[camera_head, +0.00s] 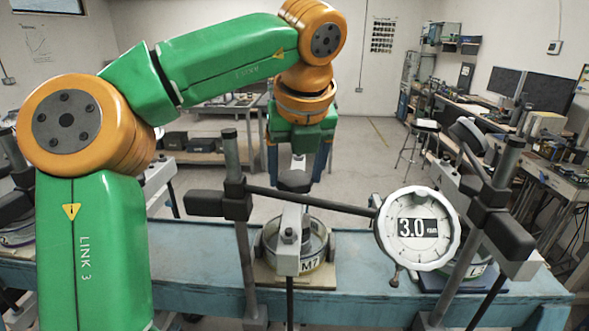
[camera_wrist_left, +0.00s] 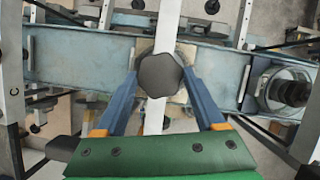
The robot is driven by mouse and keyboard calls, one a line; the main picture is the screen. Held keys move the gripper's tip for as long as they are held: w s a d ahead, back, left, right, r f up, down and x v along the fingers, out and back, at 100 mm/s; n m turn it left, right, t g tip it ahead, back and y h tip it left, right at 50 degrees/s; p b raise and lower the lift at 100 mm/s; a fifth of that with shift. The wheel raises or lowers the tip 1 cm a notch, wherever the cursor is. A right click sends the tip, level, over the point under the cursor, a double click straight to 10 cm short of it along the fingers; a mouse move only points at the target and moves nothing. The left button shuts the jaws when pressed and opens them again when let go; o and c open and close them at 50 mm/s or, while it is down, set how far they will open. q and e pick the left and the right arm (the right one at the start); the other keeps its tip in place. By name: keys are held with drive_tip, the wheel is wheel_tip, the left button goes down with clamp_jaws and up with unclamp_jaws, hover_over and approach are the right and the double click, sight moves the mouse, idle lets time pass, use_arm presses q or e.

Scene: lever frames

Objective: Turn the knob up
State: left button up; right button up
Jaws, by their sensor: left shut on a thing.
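A dark lobed knob (camera_wrist_left: 160,75) sits on a pale upright bar in the left wrist view. In the head view the same knob (camera_head: 294,182) shows at the middle, above the frame labelled M7 (camera_head: 310,267). My left gripper (camera_head: 297,174) comes down from above, with a blue finger on either side of the knob. In the left wrist view the fingers of this gripper (camera_wrist_left: 160,80) are shut on the knob's sides. My right gripper is not in view.
A white dial (camera_head: 418,228) reading 3.0 stands right of the knob. A dark rod (camera_head: 310,201) runs to it from a grey post (camera_head: 237,190). The frames stand on a blue bench (camera_head: 200,262). Another lever frame (camera_head: 475,270) stands at the right.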

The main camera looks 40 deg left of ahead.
use_arm(q)
drive_tip(key=shift+w+d+n+g+y, duration=0.15)
drive_tip(key=shift+n+g, duration=0.25)
drive_tip(key=shift+n, duration=0.65)
drive_tip(key=shift+s+a+n+g+y, duration=0.15)
drive_tip(key=shift+n+g, duration=0.25)
drive_tip(key=shift+n, duration=0.65)
drive_tip(key=shift+w+d, duration=0.1)
drive_tip(key=o, duration=1.3)
drive_tip(key=shift+o, duration=0.2)
